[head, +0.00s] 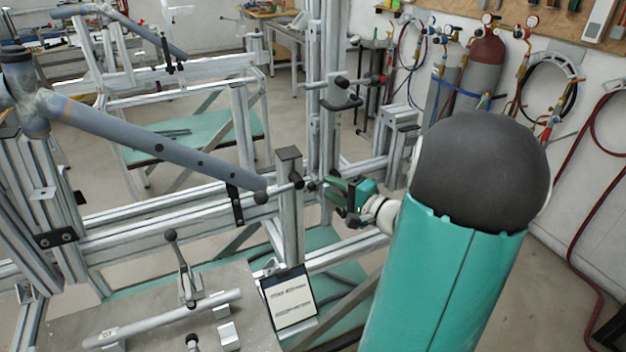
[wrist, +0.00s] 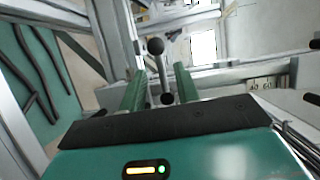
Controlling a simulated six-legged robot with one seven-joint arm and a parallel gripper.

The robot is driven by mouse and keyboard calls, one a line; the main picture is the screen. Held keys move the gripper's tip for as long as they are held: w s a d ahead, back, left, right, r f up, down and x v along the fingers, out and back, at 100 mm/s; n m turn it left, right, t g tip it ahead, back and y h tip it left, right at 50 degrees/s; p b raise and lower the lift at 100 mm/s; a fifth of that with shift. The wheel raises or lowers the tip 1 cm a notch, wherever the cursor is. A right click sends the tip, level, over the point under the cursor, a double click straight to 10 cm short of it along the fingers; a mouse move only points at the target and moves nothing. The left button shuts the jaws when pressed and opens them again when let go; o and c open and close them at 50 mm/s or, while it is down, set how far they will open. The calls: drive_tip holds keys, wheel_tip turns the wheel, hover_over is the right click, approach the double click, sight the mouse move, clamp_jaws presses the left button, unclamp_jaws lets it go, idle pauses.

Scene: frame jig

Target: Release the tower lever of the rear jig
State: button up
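My gripper (head: 335,185) is at the tower post (head: 289,205), just to its right in the head view. In the wrist view its two green fingers (wrist: 160,78) stand apart. A small lever with a black ball knob (wrist: 155,46) shows between and beyond the fingertips, and a second dark round end (wrist: 167,98) lies between the fingers. I see no finger pressed on it and cannot tell contact. In the head view a black knob (head: 296,178) sits at the post's top right, close to the fingertips. The lever's pivot is partly hidden.
A blue-grey tube (head: 165,140) slopes down to the post. A plate with an upright toggle lever (head: 183,265) and a label card (head: 289,297) are in front. A tall column with black handles (head: 342,90) rises behind. Gas cylinders (head: 483,65) stand at the back wall.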

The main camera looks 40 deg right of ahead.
drive_tip(key=w, duration=0.6)
drive_tip(key=shift+w+a+f, duration=0.15)
drive_tip(key=shift+a, duration=0.2)
clamp_jaws()
